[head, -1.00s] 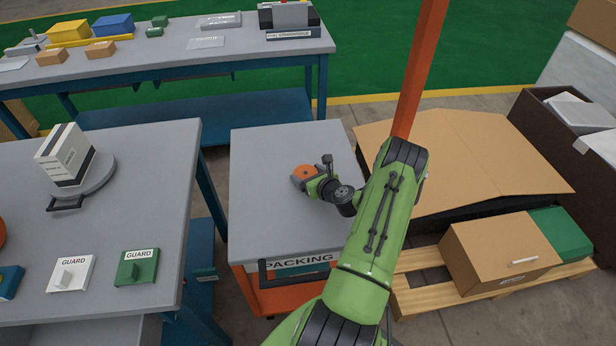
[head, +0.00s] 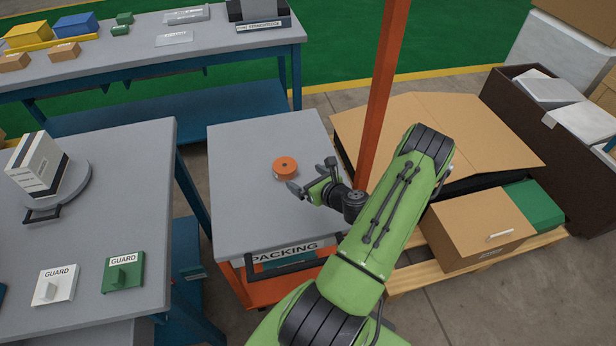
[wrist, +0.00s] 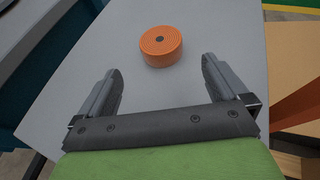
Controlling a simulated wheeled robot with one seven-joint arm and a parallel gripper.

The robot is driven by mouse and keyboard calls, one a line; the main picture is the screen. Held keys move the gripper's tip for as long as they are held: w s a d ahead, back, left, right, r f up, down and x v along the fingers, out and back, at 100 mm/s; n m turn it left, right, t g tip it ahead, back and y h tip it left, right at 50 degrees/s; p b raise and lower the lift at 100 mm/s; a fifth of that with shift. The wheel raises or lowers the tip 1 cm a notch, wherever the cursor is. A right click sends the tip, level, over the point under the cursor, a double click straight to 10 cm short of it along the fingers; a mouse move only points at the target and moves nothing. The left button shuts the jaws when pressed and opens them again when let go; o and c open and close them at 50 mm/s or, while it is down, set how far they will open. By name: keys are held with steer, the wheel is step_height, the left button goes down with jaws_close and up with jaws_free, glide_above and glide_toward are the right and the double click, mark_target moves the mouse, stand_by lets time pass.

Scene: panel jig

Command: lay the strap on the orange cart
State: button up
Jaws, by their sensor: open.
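The strap is an orange coiled roll (head: 285,167) with a dark centre. It rests on the grey top of the orange cart (head: 238,150), which carries a PACKING label at its front. In the wrist view the roll (wrist: 161,46) sits on the grey top beyond the fingertips, apart from them. My gripper (head: 304,190) is just in front and to the right of the roll, low over the cart top. In the wrist view its two fingers (wrist: 160,78) are spread wide with nothing between them.
A grey table (head: 110,235) at left holds a striped box (head: 38,165) on a round stand and two GUARD parts. An orange post (head: 383,100) rises behind my arm. Cartons (head: 480,228) on a pallet stand at right. The cart top around the roll is clear.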

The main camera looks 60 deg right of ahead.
steer(key=shift+s+a+r, duration=0.1)
steer(key=shift+s, duration=0.15)
steer(key=w+a+r+n+g+y, duration=0.35)
steer(key=a+r+n, duration=0.25)
steer(key=a+n, duration=0.5)
steer(key=w+a+r+n+g+y, duration=0.2)
steer(key=w+a+r+n+y, duration=0.25)
steer(key=a+r+n, duration=0.45)
steer(key=s+a+r+n+g+h, duration=0.25)
steer(key=s+a+r+n, duration=0.4)
steer(key=a+n, duration=0.55)
steer(key=s+a+r+n+h, duration=0.1)
steer(key=s+a+r+n, duration=0.1)
steer(key=s+r+n, duration=0.2)
steer(key=s+n, duration=0.3)
steer(key=s, duration=0.5)
steer(key=shift+r+n+t, duration=0.3)
steer(key=shift+r+t, duration=0.05)
steer(key=shift+t, duration=0.05)
steer(key=shift+w, duration=0.1)
